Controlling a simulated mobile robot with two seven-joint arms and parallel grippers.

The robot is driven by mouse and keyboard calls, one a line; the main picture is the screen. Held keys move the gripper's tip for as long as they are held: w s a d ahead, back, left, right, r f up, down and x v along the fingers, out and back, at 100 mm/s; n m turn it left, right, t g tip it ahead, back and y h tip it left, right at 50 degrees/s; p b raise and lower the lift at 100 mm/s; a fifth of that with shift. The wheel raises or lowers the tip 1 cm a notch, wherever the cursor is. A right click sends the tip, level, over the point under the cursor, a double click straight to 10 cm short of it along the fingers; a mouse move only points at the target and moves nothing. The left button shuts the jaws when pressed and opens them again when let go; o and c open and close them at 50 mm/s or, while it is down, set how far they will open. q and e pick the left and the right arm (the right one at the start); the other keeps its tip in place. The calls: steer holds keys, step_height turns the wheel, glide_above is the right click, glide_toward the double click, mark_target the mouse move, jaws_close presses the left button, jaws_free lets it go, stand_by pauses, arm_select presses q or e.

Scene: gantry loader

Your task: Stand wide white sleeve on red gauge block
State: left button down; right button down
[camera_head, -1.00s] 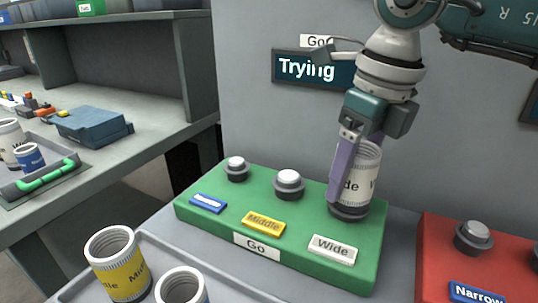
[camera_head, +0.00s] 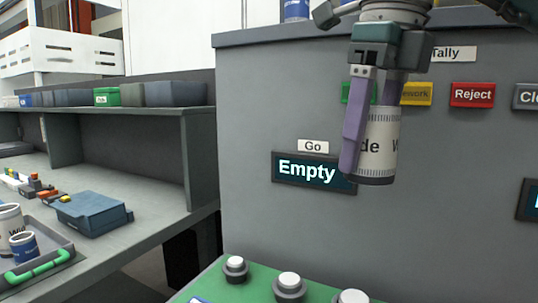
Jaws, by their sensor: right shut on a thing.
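The wide white sleeve (camera_head: 379,144) is upright in my right gripper (camera_head: 369,150), whose purple fingers are shut on it. It hangs in the air in front of the grey panel, above the green gauge block (camera_head: 258,291). The tops of three pegs show on the green block: one at left (camera_head: 235,265), one in the middle (camera_head: 289,284) and one at right (camera_head: 352,297), which is cut by the lower edge. The red gauge block is out of view now. My left gripper is not in view.
The panel screen (camera_head: 307,171) under a "Go" label reads "Empty". A red "Reject" button plate (camera_head: 472,95) is at upper right. A bench at left holds a blue box (camera_head: 91,212) and a tray (camera_head: 65,252) with sleeves.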

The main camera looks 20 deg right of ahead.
steer(key=shift+r, duration=0.2)
step_height(320, 180, up, 4)
steer(key=p, duration=0.4)
steer(key=shift+r, duration=0.1)
stand_by(0.3)
stand_by(0.5)
